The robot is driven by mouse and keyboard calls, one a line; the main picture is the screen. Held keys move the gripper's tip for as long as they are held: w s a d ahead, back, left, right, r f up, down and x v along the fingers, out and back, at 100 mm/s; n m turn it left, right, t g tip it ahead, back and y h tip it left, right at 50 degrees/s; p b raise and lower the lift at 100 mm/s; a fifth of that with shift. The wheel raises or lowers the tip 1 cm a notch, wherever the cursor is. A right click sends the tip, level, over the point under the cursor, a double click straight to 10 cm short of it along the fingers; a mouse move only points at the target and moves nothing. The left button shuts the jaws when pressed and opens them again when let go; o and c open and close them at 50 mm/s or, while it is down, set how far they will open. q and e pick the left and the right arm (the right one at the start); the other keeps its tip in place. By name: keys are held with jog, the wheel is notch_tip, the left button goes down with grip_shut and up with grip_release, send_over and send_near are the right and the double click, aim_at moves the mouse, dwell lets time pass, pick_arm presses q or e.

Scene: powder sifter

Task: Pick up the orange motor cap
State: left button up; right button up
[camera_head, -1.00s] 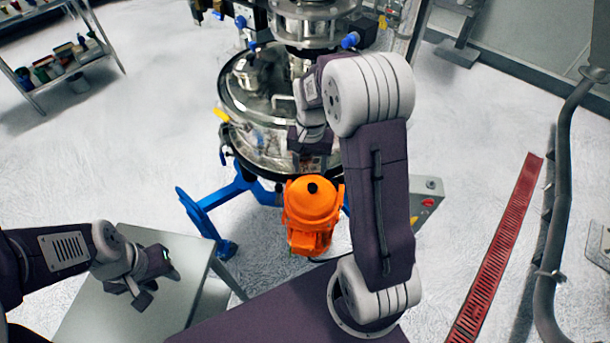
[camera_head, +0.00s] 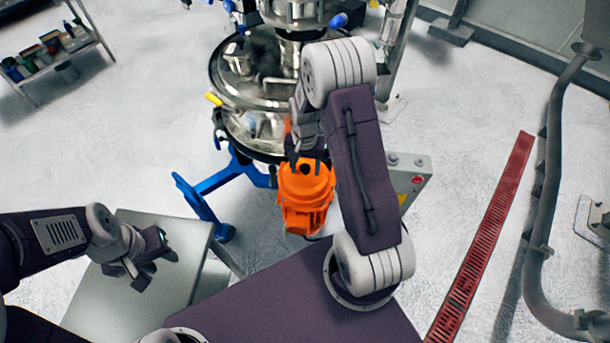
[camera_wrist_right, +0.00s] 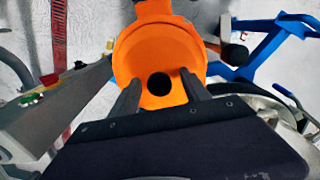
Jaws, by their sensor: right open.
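The orange motor cap (camera_head: 312,187) sits on the orange motor (camera_head: 303,217) at the front of the steel sifter. In the right wrist view the cap (camera_wrist_right: 153,50) fills the upper middle, with a dark round hole or knob near its lower part. My right gripper (camera_head: 306,162) is at the cap's far edge, open, its two dark fingers (camera_wrist_right: 160,88) in front of the cap's face. I cannot tell whether they touch it. My left gripper (camera_head: 157,256) is over the grey table at the left, empty; its finger gap is hard to make out.
The steel sifter (camera_head: 243,75) stands on blue legs (camera_head: 205,203) behind the motor. A grey control box (camera_head: 408,178) with a red button is right of it. A grey table (camera_head: 185,235) is at the left. Open floor lies on both sides, with a red floor grate (camera_head: 487,235) at right.

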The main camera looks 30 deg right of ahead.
grip_shut()
dwell(1.4)
